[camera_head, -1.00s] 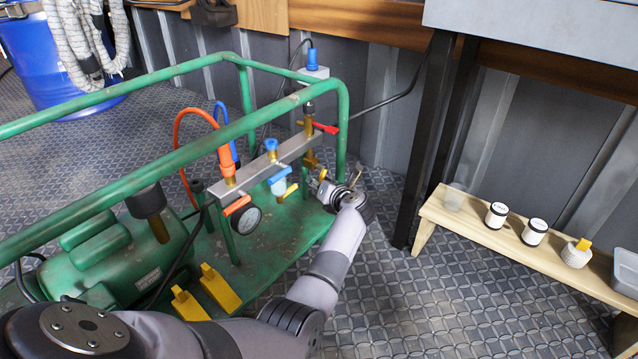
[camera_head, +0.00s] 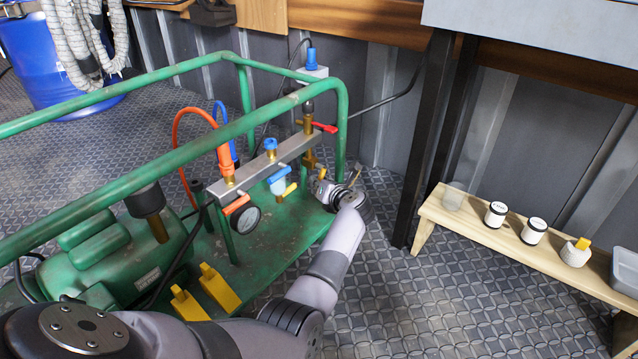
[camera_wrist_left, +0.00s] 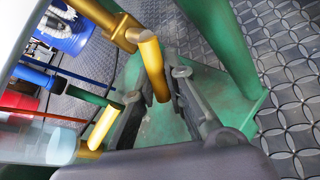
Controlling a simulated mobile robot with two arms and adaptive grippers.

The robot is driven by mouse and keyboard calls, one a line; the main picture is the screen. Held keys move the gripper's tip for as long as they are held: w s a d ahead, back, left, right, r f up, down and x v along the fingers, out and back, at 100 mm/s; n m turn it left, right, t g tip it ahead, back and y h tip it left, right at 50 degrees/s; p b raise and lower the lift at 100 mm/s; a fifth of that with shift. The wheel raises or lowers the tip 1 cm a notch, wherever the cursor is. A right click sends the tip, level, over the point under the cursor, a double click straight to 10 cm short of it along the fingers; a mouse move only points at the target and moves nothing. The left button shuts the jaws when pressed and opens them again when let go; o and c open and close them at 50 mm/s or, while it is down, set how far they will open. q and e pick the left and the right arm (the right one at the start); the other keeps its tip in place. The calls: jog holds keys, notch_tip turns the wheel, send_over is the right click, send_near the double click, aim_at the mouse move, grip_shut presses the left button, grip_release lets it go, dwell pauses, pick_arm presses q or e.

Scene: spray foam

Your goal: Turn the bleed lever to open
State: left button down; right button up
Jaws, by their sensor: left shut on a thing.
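The brass bleed fitting (camera_head: 309,157) hangs below the right end of the grey manifold bar (camera_head: 265,165). In the left wrist view its brass lever (camera_wrist_left: 154,68) angles down between my two fingers. My left gripper (camera_head: 323,184) is low at the right end of the green frame, just below the fitting; it also shows in the left wrist view (camera_wrist_left: 157,92). It is shut on the brass lever, though the contact itself is hard to make out. The lever is mostly hidden by the gripper in the head view. My right gripper is not in view.
A red-handled valve (camera_head: 325,128) sits above the fitting. A blue-handled valve (camera_head: 278,174) and a gauge (camera_head: 246,219) are to its left. Green frame rails (camera_head: 343,125) stand close beside the gripper. A wooden bench (camera_head: 470,232) with small containers is at right, with open floor between.

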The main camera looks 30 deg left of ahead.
pick_arm(q)
jog(key=shift+w+f+b, duration=0.1)
jog(key=shift+f+b, duration=0.2)
jog(key=shift+b, duration=0.25)
jog(key=shift+w+d+f+n+t+y+b, duration=0.1)
jog(key=shift+w+n+t+y+b, duration=0.35)
jog(key=shift+n+b, duration=0.5)
jog(key=shift+w+r+n+t+y+b, duration=0.1)
jog(key=shift+w+n+t+y+b, duration=0.15)
jog(key=shift+n+t+b, duration=0.75)
jog(key=shift+w+d+f+n+t+y+b, duration=0.15)
jog(key=shift+w+n+y+b, duration=0.25)
jog(key=shift+b, duration=1)
jog(key=shift+a, duration=0.1)
jog(key=c, duration=1.6)
grip_release()
